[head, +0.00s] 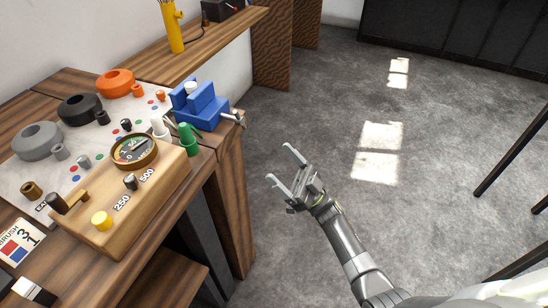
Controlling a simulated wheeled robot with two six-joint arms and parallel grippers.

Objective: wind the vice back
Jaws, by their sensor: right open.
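The blue vice (200,106) sits at the far right corner of the workbench. A small white piece shows at the top between its jaws; I cannot tell how tightly it is held. The vice's metal handle (236,118) sticks out to the right past the bench edge. My right gripper (281,167) is open and empty over the floor, to the right of the bench and nearer than the vice, clear of the handle. My left gripper does not show.
A wooden meter box (165,182) with a dial and knobs stands near the bench edge. A green piece (189,140) and a white piece stand near the vice. Grey, black and orange rings (115,82) lie behind. Open floor (330,110) is on the right.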

